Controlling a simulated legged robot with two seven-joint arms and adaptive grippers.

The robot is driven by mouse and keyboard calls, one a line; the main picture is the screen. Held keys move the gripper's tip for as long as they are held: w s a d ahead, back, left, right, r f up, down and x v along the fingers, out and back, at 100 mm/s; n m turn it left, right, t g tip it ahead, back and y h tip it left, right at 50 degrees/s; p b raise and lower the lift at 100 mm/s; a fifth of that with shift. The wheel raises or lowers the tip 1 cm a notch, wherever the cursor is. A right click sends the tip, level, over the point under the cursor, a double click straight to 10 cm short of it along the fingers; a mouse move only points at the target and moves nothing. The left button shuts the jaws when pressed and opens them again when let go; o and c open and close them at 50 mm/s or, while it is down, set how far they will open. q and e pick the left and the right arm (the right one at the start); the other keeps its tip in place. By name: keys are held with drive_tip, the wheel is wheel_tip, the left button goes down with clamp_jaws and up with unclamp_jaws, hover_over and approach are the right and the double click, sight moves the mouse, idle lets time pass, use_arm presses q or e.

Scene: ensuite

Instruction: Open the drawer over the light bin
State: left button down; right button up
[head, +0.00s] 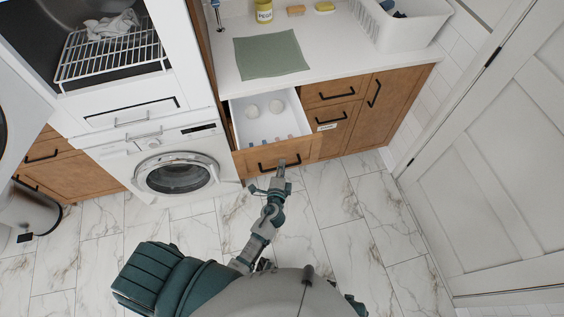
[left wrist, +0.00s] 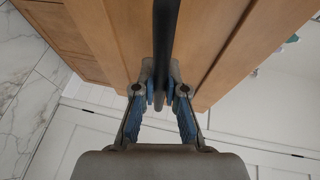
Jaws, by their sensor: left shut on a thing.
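A wooden drawer (head: 250,163) under the counter stands pulled out, its white inside showing. Two round pale things and several small items lie in it. My left gripper (head: 281,169) is at its black bar handle (head: 267,168). In the left wrist view the fingers of my left gripper (left wrist: 160,92) are closed around the dark handle (left wrist: 166,40), one on each side, in front of the wooden front (left wrist: 125,40). I cannot tell which thing is the light bin. My right gripper is not in view.
A washing machine (head: 181,163) stands left of the drawer. Shut wooden drawers (head: 331,91) and a cupboard (head: 378,106) are to the right. A green mat (head: 270,54) and a white tub (head: 408,24) are on the counter. The marble floor (head: 340,218) in front is clear.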

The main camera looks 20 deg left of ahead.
use_arm(q)
drive_tip(key=shift+s+f, duration=0.2)
drive_tip(key=shift+s+d+r, duration=0.1)
drive_tip(key=shift+d, duration=0.1)
drive_tip(key=c, duration=1.2)
unclamp_jaws()
drive_tip(key=shift+d, duration=0.15)
drive_tip(key=v, duration=1.1)
drive_tip(key=shift+s, duration=0.35)
